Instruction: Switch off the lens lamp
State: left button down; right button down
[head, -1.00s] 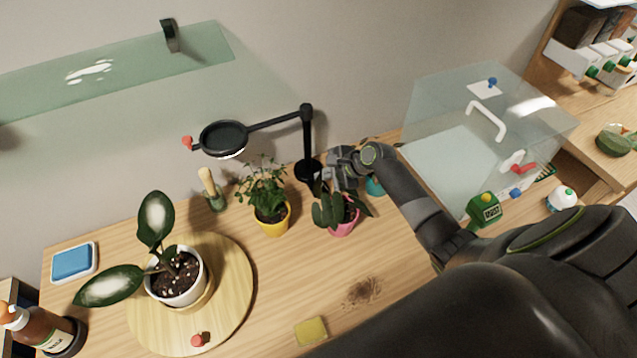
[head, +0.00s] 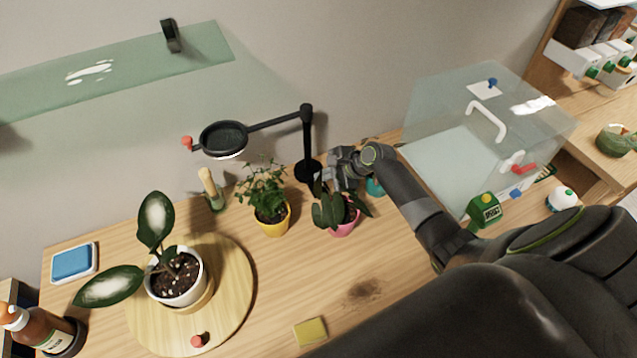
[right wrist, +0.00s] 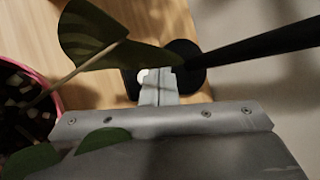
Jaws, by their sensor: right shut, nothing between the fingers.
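The lens lamp (head: 306,140) is black, with a round lens head (head: 223,139) on a jointed arm, an upright post and a round base on the table. A pale rim shows at the lens head's lower edge. My right gripper (head: 341,168) is beside the base, behind the pink-potted plant. In the right wrist view its shut, empty fingertips (right wrist: 159,82) are over the black base (right wrist: 184,62), at a small whitish round spot (right wrist: 143,76) that they partly cover. I cannot tell whether they touch it. My left gripper is out of view.
The pink-potted plant (head: 342,229) stands close to my right gripper, and its leaf (right wrist: 90,35) reaches near the fingers. A yellow-potted plant (head: 274,222) stands left of it. A clear case (head: 440,110) is to the right. The front middle of the table is mostly clear.

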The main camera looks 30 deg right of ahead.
jog(key=shift+f, duration=0.2)
dwell(0.5)
jog(key=shift+f, duration=0.25)
jog(key=shift+f, duration=0.25)
dwell(0.4)
jog(key=shift+r+p, duration=0.7)
jog(key=shift+p, duration=0.1)
